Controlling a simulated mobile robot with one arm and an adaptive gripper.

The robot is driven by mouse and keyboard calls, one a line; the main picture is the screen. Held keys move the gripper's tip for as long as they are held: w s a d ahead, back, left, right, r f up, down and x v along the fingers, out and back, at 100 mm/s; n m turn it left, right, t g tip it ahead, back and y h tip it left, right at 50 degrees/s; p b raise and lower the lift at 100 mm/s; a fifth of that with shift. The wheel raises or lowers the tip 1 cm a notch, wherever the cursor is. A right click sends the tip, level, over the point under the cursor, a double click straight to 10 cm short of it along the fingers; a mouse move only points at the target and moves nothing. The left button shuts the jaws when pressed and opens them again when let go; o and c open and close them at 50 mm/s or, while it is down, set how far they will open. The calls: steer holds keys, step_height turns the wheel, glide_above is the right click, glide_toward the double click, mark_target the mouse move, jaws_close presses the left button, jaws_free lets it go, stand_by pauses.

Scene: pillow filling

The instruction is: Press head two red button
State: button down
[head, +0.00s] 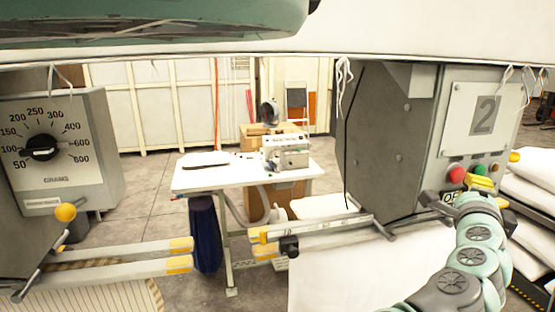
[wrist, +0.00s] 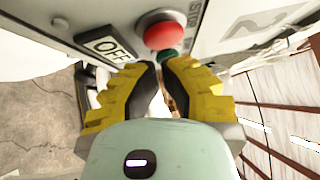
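The head two panel (head: 484,118), marked with a large 2, is on the grey machine housing at right. Its red button (head: 456,174) shows left of a green button (head: 480,170). In the wrist view the red button (wrist: 162,30) is large, just beyond my fingertips, with the green button (wrist: 166,56) partly hidden behind them. My gripper (head: 478,183) is in front of the panel, low beside the buttons. In the wrist view my gripper's yellow fingers (wrist: 160,66) have their tips nearly together with nothing held between them. I cannot tell whether they touch the red button.
An OFF label (wrist: 109,46) is beside the red button. A grey box with a weight dial (head: 42,147) stands at left. A white table (head: 225,181) with a sewing machine (head: 286,152) stands behind. White pillows (head: 530,195) are stacked at far right.

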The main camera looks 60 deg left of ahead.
steer(key=shift+w+a, duration=0.15)
steer(key=shift+a, duration=0.2)
steer(key=shift+a, duration=0.1)
steer(key=shift+w+a, duration=0.3)
steer(key=shift+a, duration=0.55)
